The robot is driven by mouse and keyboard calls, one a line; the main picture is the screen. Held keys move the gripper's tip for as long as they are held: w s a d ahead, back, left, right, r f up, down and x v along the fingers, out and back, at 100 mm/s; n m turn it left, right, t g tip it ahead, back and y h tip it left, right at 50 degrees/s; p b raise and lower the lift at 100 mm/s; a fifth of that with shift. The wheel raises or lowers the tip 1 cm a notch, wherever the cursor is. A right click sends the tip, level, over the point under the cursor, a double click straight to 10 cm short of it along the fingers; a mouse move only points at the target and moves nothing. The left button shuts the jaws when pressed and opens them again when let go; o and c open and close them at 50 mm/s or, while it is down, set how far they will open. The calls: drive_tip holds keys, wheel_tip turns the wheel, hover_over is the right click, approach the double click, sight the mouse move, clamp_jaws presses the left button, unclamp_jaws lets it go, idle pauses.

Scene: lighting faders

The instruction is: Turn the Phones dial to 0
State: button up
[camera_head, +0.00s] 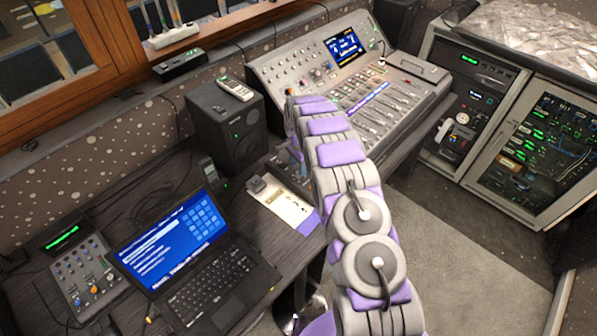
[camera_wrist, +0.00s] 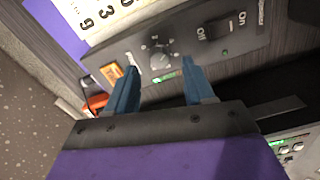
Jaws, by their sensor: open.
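In the wrist view, a small round grey dial (camera_wrist: 160,60) with marks around it sits on a dark panel (camera_wrist: 205,50). A green-lit label (camera_wrist: 165,77) lies just below it; its text is too small to read, so I cannot confirm that it says Phones. My gripper (camera_wrist: 160,68) is open, with its two blue fingers pointing at the panel, one on each side of the dial. I cannot tell whether they touch the panel; nothing is held. The dial's exact setting is unclear. In the head view my arm hides the gripper and the dial.
On the panel are a black rocker switch (camera_wrist: 217,28) marked On and an orange button (camera_wrist: 111,71). A white sheet with large digits (camera_wrist: 97,15) lies above. In the head view, a laptop (camera_head: 200,265), speaker (camera_head: 225,125) and mixing console (camera_head: 290,75) crowd the desk.

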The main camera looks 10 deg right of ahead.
wheel_tip(320, 180, down, 3)
drive_tip(key=shift+f, duration=0.2)
clamp_jaws()
idle(0.5)
